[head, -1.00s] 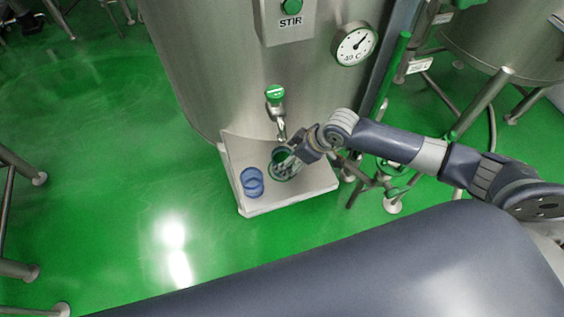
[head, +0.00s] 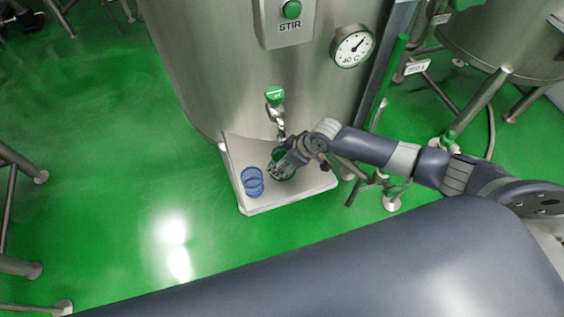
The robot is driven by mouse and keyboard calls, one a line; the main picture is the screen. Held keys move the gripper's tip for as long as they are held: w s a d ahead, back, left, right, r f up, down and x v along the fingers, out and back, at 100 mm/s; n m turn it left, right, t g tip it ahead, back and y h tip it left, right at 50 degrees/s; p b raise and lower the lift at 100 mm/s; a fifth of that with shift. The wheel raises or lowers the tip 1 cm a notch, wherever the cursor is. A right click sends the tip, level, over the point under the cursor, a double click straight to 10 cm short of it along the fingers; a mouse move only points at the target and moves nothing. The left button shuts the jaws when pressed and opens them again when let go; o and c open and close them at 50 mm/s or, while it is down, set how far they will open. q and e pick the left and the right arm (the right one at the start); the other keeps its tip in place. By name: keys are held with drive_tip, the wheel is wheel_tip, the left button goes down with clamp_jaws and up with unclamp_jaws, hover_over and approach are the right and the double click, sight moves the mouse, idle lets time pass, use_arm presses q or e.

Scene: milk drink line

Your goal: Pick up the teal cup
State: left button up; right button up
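The teal cup (head: 277,154) stands on the white tray (head: 262,205) under the tap (head: 280,125) of the large steel tank. Only a small part of it shows; my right gripper hides most of it. My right gripper (head: 278,170) is at the cup, with its fingers over or around its near side. I cannot tell whether the fingers are apart or closed on the cup. My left gripper is not in view.
Several blue cups, apparently two nested or side by side (head: 252,181), stand on the left part of the tray. The steel tank (head: 225,80) rises right behind it. A STIR button (head: 292,10) and a dial gauge (head: 352,47) are above. Green floor (head: 120,180) is open at left.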

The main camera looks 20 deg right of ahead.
drive_tip(key=c, duration=0.8)
drive_tip(key=shift+c, duration=0.2)
